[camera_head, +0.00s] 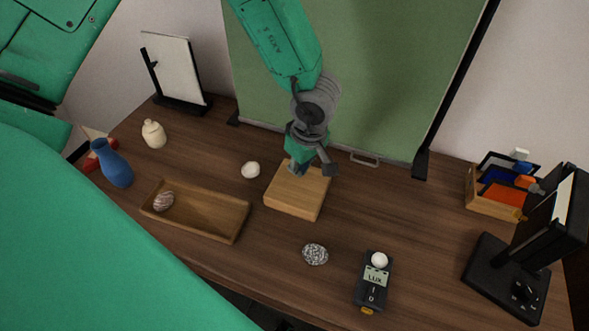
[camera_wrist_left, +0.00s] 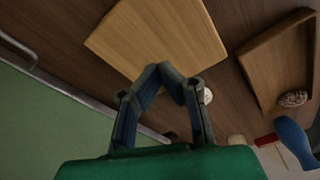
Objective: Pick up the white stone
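The white stone (camera_head: 251,170) is a small, rounded, pale lump on the brown table, just left of a light wooden block (camera_head: 294,192) in the head view. In the left wrist view the white stone (camera_wrist_left: 208,96) shows partly, behind one finger. My left gripper (camera_head: 298,169) points down over the far part of the block, to the right of the stone and apart from it. In the left wrist view its fingertips (camera_wrist_left: 160,69) meet with nothing seen between them. My right gripper is not in view.
A wooden tray (camera_head: 222,219) with a striped stone (camera_head: 163,201) lies left of the block. A speckled stone (camera_head: 315,254) and a lux meter (camera_head: 373,285) lie nearer the front. A green board (camera_head: 390,70) stands behind.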

